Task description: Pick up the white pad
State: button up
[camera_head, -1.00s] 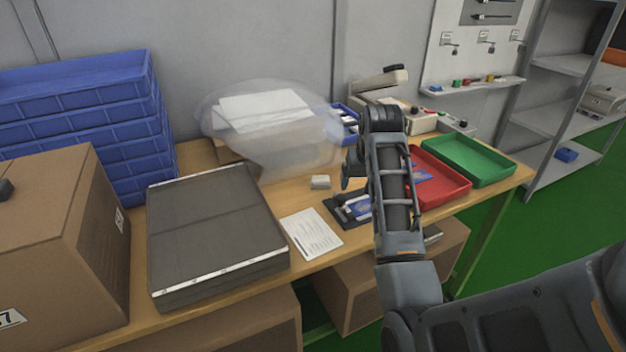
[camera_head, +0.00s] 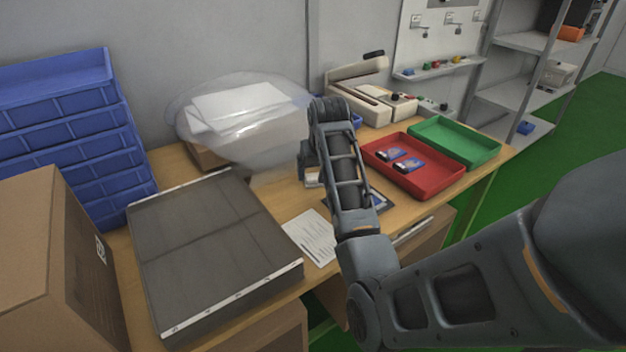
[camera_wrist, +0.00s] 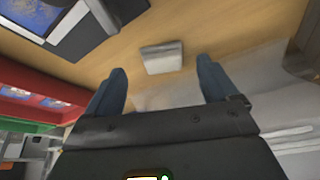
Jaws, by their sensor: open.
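The white pad (camera_wrist: 162,57) is a small, pale, flat block lying on the wooden table. In the wrist view it sits just beyond the gap between the two fingertips of my gripper (camera_wrist: 161,70), roughly centred, with nothing between the fingers. In the head view only a bit of the pad (camera_head: 313,179) shows, as my arm covers the rest. My gripper is open and empty, close to the pad. I cannot tell its exact height above the table.
A dark tray (camera_wrist: 108,30) lies near the pad. A red bin (camera_head: 425,181) holding blue items and a green bin (camera_head: 455,142) stand to the right. A clear bag with white sheets (camera_head: 240,105) is behind left. A grey case (camera_head: 205,245) and paper (camera_head: 311,236) lie left.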

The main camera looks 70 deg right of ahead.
aim_at(316, 179)
jog(key=x, duration=0.4)
jog(key=shift+w+f, duration=0.1)
jog(key=c, duration=1.1)
jog(key=shift+r, duration=0.6)
jog(key=r, duration=0.3)
jog(key=shift+s+d+r, duration=0.2)
jog(key=shift+s, duration=0.1)
jog(key=s+d+r, duration=0.6)
jog(key=s, duration=0.3)
jog(key=shift+r, duration=0.25)
